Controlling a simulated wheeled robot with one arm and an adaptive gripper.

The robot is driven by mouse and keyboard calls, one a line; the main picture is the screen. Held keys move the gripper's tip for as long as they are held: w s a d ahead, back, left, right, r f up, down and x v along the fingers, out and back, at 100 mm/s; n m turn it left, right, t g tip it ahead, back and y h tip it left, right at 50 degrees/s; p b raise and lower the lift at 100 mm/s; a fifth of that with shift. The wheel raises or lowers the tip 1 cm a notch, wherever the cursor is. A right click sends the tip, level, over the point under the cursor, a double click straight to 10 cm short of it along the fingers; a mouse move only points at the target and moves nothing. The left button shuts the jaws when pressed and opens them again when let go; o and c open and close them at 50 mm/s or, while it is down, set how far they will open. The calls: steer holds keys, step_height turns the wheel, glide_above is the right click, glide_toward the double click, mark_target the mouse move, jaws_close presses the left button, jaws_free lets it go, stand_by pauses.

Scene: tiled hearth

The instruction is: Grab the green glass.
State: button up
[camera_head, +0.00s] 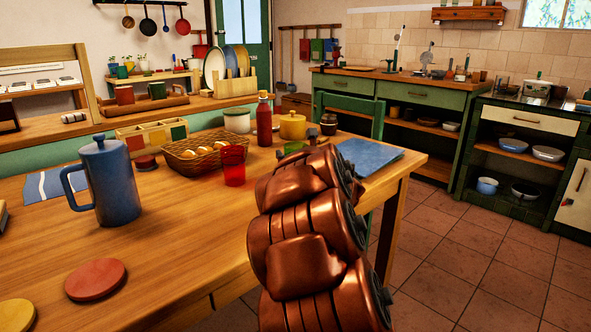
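A small green thing (293,148), which looks like the green glass, stands on the wooden table (190,235) right of the red glass (233,165). Its lower part is hidden behind my copper-coloured arm, which rises from the bottom middle of the view. I cannot make out my gripper or its fingers; only the arm's rounded links show. How far the arm is from the green glass cannot be told.
A bread basket (204,156), a red bottle (264,122), a yellow pot (292,126) and a dark jar (328,124) stand around the glasses. A blue pitcher (110,183) stands left. A blue cloth (368,157) lies right. The table's front middle is clear.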

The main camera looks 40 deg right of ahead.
steer(key=shift+x, duration=0.95)
steer(key=c, duration=1.5)
